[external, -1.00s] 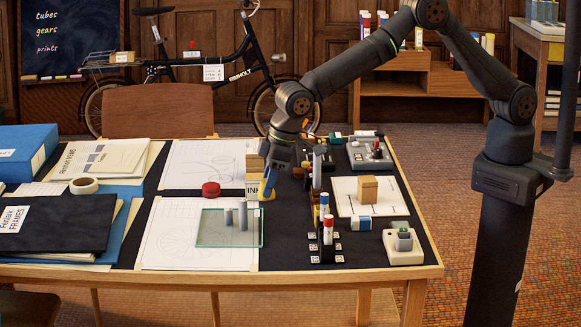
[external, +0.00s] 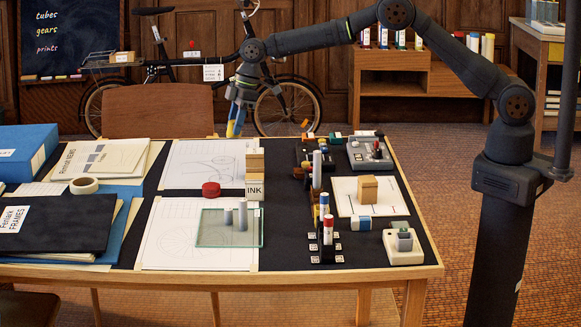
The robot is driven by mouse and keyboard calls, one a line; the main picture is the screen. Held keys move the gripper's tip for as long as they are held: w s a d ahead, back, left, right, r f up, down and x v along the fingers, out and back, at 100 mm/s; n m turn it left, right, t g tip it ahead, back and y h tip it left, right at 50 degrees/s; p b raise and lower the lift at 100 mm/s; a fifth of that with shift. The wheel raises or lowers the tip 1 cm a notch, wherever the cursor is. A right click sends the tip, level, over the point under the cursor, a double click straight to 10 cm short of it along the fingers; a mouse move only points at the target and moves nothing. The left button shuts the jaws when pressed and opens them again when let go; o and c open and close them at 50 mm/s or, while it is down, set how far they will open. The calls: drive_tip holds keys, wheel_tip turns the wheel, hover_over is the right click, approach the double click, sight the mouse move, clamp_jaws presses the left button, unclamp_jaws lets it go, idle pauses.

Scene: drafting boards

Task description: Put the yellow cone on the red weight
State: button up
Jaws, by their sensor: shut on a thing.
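The red weight (external: 211,189) is a short red cylinder standing on the upper drawing sheet, left of the wooden blocks. My gripper (external: 236,121) is raised well above the back part of the table, pointing down. It is shut on the yellow cone (external: 231,129), which is small in the picture and partly hidden by the fingers. The cone is in the air, above and a little to the right of the red weight in the picture. The weight's top is bare.
Two grey cylinders (external: 242,216) stand on a glass plate (external: 214,236) in front. Upright markers (external: 328,230) stand further right. A tape roll (external: 83,185) lies left.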

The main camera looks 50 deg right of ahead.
drive_tip(key=shift+w+d, duration=0.5)
drive_tip(key=shift+w, duration=0.05)
drive_tip(key=shift+w+a+f, duration=0.1)
drive_tip(key=shift+a, duration=0.05)
hover_over(208, 185)
drive_tip(key=d, duration=0.1)
drive_tip(key=f, duration=0.6)
drive_tip(key=shift+s+d+f, duration=0.1)
drive_tip(key=shift+s+f, duration=0.15)
drive_tip(key=shift+f, duration=2.05)
drive_tip(key=o, duration=1)
drive_tip(key=shift+f, duration=0.15)
drive_tip(key=v, duration=1.2)
